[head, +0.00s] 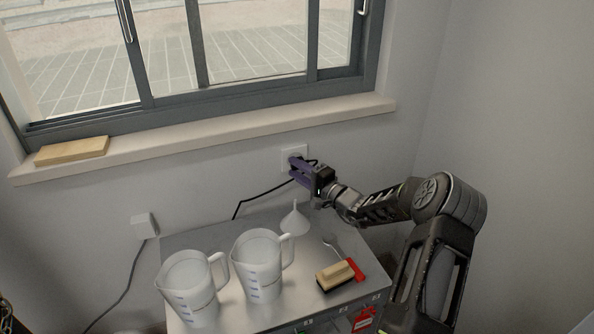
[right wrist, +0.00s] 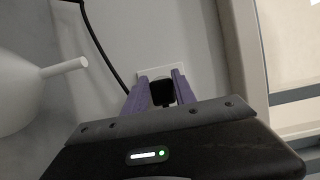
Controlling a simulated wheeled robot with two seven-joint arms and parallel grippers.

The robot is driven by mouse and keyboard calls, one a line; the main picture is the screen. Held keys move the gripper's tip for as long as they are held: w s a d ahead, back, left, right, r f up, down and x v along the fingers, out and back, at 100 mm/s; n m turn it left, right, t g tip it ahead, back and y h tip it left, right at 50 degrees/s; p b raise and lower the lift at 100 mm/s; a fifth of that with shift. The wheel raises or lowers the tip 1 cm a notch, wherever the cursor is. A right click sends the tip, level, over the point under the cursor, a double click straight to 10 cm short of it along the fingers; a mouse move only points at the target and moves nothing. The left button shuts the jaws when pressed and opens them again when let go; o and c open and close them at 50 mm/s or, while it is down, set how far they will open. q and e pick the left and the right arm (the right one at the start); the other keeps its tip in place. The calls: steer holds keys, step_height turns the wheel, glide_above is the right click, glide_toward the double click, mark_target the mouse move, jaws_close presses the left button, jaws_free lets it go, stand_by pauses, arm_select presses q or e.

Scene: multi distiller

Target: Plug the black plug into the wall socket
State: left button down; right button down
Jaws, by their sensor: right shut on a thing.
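The black plug (right wrist: 162,92) sits between the two purple fingers of my right gripper (right wrist: 160,90) in the right wrist view. The gripper is shut on it. The white wall socket (right wrist: 150,71) is directly behind the plug and is partly covered by it and the fingers. In the head view my right gripper (head: 293,170) is right at the wall in front of the socket plate (head: 292,151). The black cord (head: 262,194) runs from the plug down to the left. I cannot tell whether the plug's pins are in the socket. My left gripper is not in view.
A metal table (head: 207,239) below holds two measuring jugs (head: 190,290) (head: 258,268), a white funnel (head: 295,221), a spoon (head: 333,246) and a wooden brush (head: 335,276). A second white socket (head: 144,226) with a cord is at the left. The window sill (head: 230,135) is above.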

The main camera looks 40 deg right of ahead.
steer(key=shift+b, duration=0.4)
stand_by(0.8)
steer(key=shift+w+d+b, duration=0.1)
steer(key=shift+w+b, duration=0.25)
steer(key=shift+w, duration=0.1)
stand_by(0.3)
steer(key=c, duration=0.9)
jaws_free()
steer(key=shift+c, duration=0.2)
steer(key=s, duration=0.7)
steer(key=shift+s+d, duration=0.35)
